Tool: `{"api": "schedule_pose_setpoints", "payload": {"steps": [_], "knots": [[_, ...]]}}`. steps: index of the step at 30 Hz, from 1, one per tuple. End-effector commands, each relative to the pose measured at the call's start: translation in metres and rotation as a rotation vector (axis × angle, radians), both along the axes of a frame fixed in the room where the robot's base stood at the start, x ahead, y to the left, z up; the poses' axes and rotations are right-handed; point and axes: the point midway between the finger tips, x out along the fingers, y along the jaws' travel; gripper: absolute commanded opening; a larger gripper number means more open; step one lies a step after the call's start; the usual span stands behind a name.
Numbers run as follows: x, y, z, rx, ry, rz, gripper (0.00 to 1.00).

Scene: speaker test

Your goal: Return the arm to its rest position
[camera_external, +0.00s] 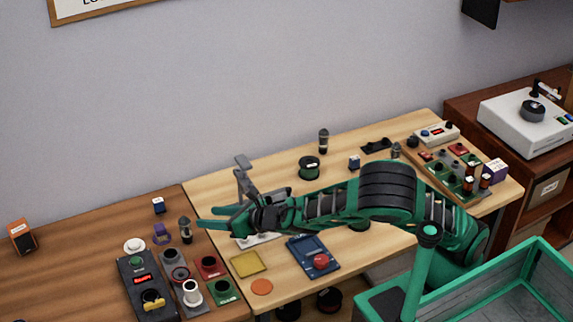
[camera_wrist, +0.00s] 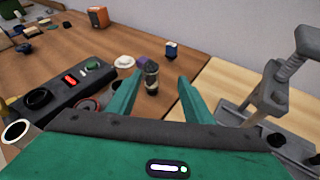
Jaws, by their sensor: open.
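My green arm reaches leftward across the light wooden table (camera_external: 215,190) in the external view. My gripper (camera_external: 205,223) is at the arm's left end, above the seam between the light table and the darker table. In the wrist view its two green fingers (camera_wrist: 157,88) are spread apart with nothing held between them. A small dark cylinder (camera_wrist: 151,80) shows beyond the gap between the fingers; it also stands on the darker table in the external view (camera_external: 185,230), apart from the gripper.
A grey stand with an upright clamp (camera_wrist: 272,95) is close right of my gripper. A black box with buttons (camera_external: 143,284) and several small coloured holders sit below left. A blue device (camera_external: 312,256) lies under my arm. A green-rimmed cart (camera_external: 535,250) is at the lower right.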

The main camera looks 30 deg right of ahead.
Motion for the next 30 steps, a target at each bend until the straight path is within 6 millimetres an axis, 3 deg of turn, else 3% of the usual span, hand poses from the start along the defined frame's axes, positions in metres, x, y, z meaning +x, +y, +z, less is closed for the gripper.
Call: {"api": "schedule_pose_setpoints", "payload": {"steps": [3,8,12,18,21,26,30], "knots": [[0.037,-0.018,0.039,0.156,0.068,-0.067,0.47],[0.081,-0.047,0.099,0.374,0.14,-0.138,0.47],[0.116,-0.087,0.145,0.545,0.195,-0.21,0.47],[0.145,-0.188,0.12,0.697,0.415,-0.501,0.47],[0.15,-0.242,0.107,0.788,0.525,-0.668,0.47],[0.142,-0.324,0.088,0.943,0.678,-0.939,0.47],[0.122,-0.39,0.076,1.091,0.786,-1.179,0.47]]}}
